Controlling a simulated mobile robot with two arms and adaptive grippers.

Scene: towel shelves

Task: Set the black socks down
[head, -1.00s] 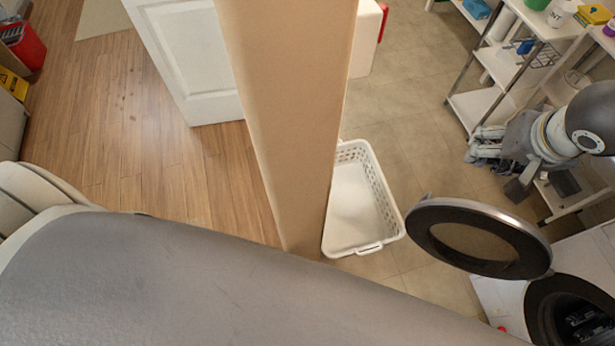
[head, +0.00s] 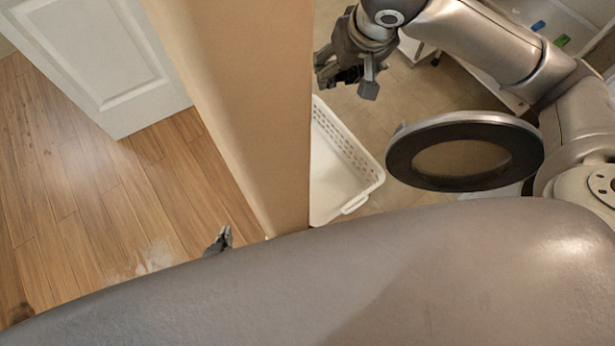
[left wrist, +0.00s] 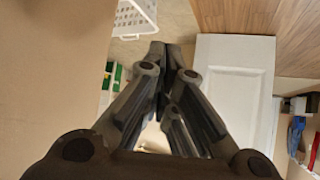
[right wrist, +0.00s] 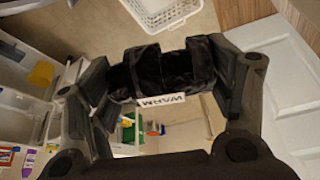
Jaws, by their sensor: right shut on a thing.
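The black socks (right wrist: 160,72) are a dark bundle with a white lettered band, held between the fingers of my right gripper (right wrist: 168,75) in the right wrist view. In the head view my right gripper (head: 345,76) is high up, near the far end of the white basket; the socks are hard to make out there. My left gripper (head: 220,240) shows only its tip beside the beige pillar. In the left wrist view its fingers (left wrist: 168,50) are together with nothing visible between them.
A white laundry basket (head: 362,168) stands on the tiled floor right of the beige pillar (head: 250,110); its visible inside looks empty. A round open machine door (head: 400,155) is right of it. A white door (head: 95,65) and wooden floor lie left. White shelves (right wrist: 25,95) show in the right wrist view.

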